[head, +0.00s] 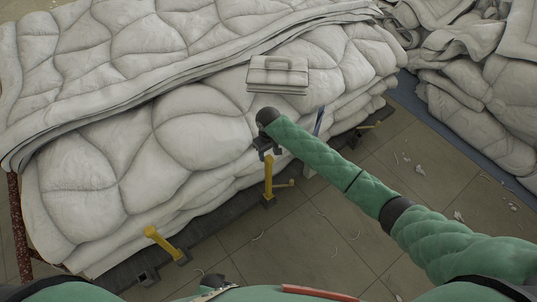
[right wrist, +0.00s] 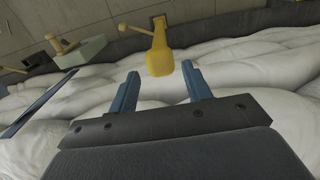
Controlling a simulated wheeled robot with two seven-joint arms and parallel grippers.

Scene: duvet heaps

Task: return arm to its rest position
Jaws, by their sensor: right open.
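My right arm comes in from the right in the head view. Its dark gripper (head: 266,148) is over the front edge of the duvet heap (head: 190,118). In the right wrist view the two blue fingers of the right gripper (right wrist: 160,72) stand apart with nothing held between them. A yellow handle (right wrist: 160,52) shows beyond the fingertips, and the white duvet lies around and below them. I cannot tell how far the fingers are from the duvet. My left gripper is not in view.
A pale case with a handle (head: 278,75) lies on the duvets. Yellow levers (head: 268,178) (head: 160,240) stand along the heap's near edge. Another duvet heap (head: 470,95) is at the right. The tiled floor (head: 335,225) between has small scraps but is mostly clear.

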